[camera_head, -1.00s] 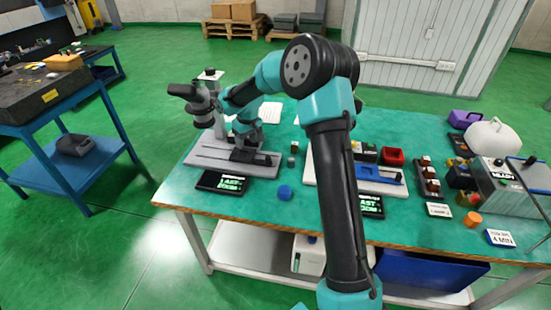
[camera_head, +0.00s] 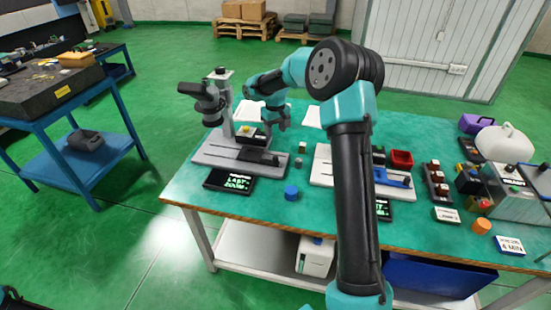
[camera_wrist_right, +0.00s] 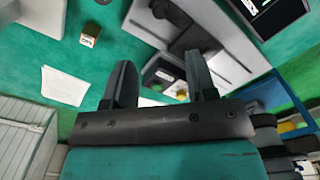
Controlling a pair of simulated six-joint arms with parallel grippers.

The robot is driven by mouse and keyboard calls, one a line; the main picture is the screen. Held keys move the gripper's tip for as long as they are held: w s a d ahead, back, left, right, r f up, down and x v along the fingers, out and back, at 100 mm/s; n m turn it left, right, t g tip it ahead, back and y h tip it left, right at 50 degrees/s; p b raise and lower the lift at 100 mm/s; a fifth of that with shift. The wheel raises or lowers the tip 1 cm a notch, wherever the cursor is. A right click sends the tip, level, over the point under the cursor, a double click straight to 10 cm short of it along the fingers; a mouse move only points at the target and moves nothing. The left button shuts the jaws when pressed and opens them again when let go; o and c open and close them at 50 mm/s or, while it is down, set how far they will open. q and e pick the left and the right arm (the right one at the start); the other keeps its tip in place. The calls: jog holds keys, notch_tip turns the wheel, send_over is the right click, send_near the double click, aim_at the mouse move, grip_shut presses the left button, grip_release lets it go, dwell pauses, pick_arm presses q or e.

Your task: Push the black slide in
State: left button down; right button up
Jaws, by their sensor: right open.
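The black slide (camera_head: 258,157) lies on the base plate of the grey stand (camera_head: 225,154), at the table's left. It also shows in the right wrist view (camera_wrist_right: 194,38). A small dark block with a yellow top (camera_head: 246,132) sits just behind it. My right gripper (camera_head: 280,122) hangs behind and to the right of the slide, apart from it. In the right wrist view my open right gripper (camera_wrist_right: 160,85) has nothing between its fingers. A dark shape at the head view's bottom left corner may be my left gripper (camera_head: 12,298); its fingers cannot be made out.
A white fixture with a blue slide (camera_head: 392,178) stands to the right, partly behind my right arm. A red bin (camera_head: 401,160) is behind it.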

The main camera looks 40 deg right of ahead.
aim_at(276, 157)
notch_tip(276, 157, down, 14)
jog(key=shift+f, duration=0.25)
dwell(0.3)
grip_shut()
dwell(0.4)
